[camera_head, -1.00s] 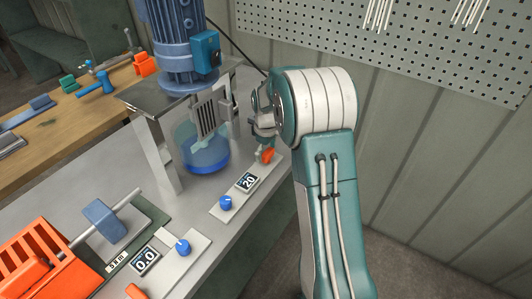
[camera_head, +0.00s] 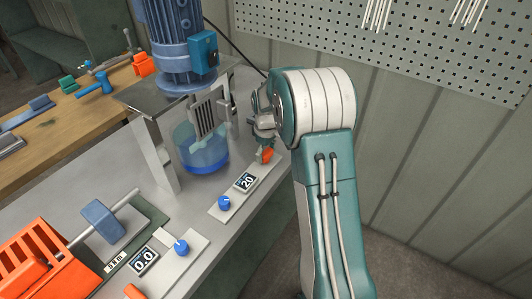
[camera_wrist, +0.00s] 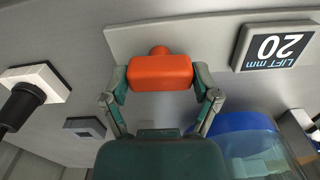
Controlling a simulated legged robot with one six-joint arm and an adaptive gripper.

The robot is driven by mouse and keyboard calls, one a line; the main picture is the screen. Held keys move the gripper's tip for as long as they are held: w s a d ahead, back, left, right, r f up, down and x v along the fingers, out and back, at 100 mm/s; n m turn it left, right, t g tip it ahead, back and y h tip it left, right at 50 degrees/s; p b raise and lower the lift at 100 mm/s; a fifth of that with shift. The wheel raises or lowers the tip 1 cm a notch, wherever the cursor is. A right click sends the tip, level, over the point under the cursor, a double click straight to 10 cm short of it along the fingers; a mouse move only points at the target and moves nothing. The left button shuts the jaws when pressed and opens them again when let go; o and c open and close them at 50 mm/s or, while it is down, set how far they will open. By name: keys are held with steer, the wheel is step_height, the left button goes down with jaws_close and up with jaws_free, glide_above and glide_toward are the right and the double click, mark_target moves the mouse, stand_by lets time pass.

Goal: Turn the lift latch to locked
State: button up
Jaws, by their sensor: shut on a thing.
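The lift latch is an orange block-shaped handle (camera_wrist: 160,73) on a light plate (camera_wrist: 205,38), beside the lift display (camera_wrist: 273,48), which reads 20. In the wrist view the handle lies lengthwise across the picture. My gripper (camera_wrist: 160,76) has one finger against each end of it and is shut on it. In the head view the orange handle (camera_head: 267,156) shows just below my gripper (camera_head: 264,147), partly hidden by the fingers. A blue knob (camera_head: 224,203) sits at the other end of the same plate.
The mixer stand with its blue motor (camera_head: 178,45) and a clear blue-based vessel (camera_head: 203,155) stands close to the left of my gripper. A second panel shows 0.0 (camera_head: 145,261). A perforated wall panel (camera_head: 400,50) is behind my arm.

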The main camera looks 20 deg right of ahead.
steer(key=m, duration=0.8)
steer(key=shift+m, duration=0.3)
steer(key=m, duration=0.4)
steer(key=shift+m, duration=2.3)
steer(key=shift+w, duration=0.1)
steer(key=o, duration=1)
steer(key=shift+f, duration=0.1)
steer(key=shift+c, duration=0.2)
